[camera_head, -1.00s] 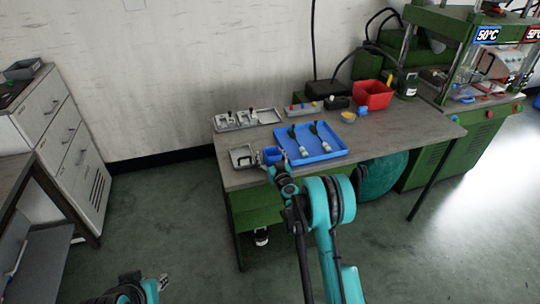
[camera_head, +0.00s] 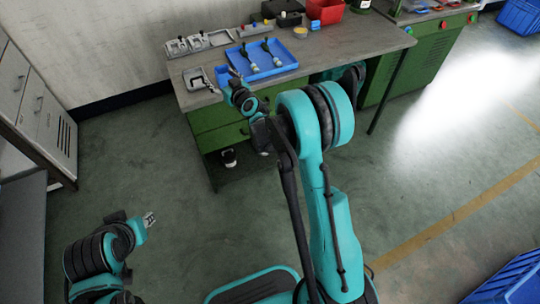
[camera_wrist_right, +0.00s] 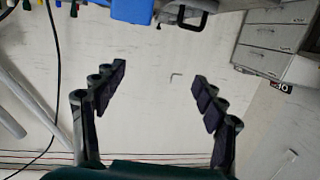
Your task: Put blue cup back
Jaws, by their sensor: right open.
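The blue cup (camera_head: 222,76) stands at the front left of the grey table, beside the left end of the blue tray (camera_head: 268,69), partly hidden by my right arm. In the right wrist view a blue object, likely the cup (camera_wrist_right: 132,9), is cut off by the top edge, beyond the fingertips. My right gripper (camera_wrist_right: 160,82) is open with nothing between its fingers. In the head view it is near the table's front edge, close to the cup, mostly hidden behind its wrist. My left gripper (camera_head: 150,219) is low at the left, over the floor, away from the table.
The tray holds dark green-handled tools with pale ends. A metal fixture (camera_head: 197,78) stands left of the cup; metal moulds (camera_head: 198,42) lie behind. A red bin (camera_head: 326,11) stands at the back. The table's right part is clear. Grey drawers (camera_head: 35,100) stand at the left.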

